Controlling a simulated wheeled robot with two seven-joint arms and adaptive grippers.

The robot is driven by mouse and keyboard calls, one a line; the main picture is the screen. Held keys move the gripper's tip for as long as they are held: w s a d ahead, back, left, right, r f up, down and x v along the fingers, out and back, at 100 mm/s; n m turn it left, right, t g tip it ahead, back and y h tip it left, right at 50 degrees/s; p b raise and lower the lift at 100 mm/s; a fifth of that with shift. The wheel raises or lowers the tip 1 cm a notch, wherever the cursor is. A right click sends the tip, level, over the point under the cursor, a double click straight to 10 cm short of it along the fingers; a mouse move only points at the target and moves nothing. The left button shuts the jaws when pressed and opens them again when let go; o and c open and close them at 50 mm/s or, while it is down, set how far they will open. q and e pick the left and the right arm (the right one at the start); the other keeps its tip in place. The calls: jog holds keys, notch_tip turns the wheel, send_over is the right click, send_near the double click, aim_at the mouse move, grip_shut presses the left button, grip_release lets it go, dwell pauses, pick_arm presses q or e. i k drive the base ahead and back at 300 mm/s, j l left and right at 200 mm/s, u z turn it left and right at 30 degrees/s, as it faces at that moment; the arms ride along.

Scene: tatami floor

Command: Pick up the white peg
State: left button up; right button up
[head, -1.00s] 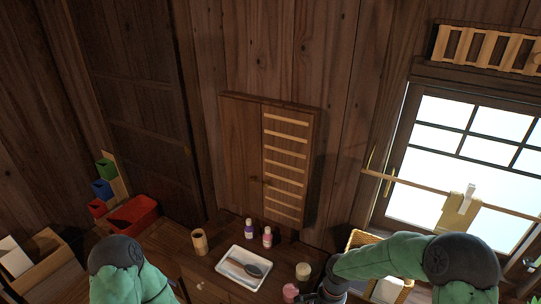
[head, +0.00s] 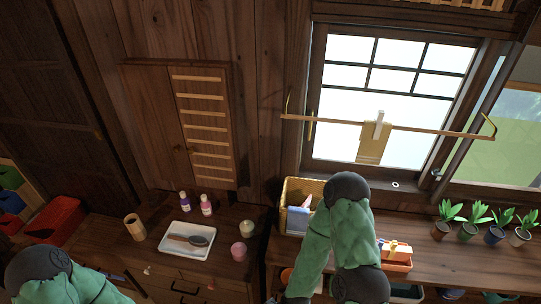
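The white peg (head: 379,124) sits upright on a thin wooden rod (head: 430,130) in front of the bright window. It is over the top of a tan cloth (head: 371,150) that hangs from the rod. My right arm reaches up from the bottom middle and bends back down, its elbow below and left of the cloth. My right gripper is out of the picture past the lower edge. My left arm shows only at the bottom left corner, and its gripper is not visible. Both arms are well apart from the peg.
A wicker basket (head: 297,190) stands behind my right arm. Several potted plants (head: 467,230) line the right counter. A white tray with a brush (head: 187,240), two small bottles, a wooden cup (head: 135,227) and two jars stand on the left cabinet. The air around the rod is clear.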

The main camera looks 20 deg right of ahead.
aim_at(379, 119)
jog(key=z, duration=1.45)
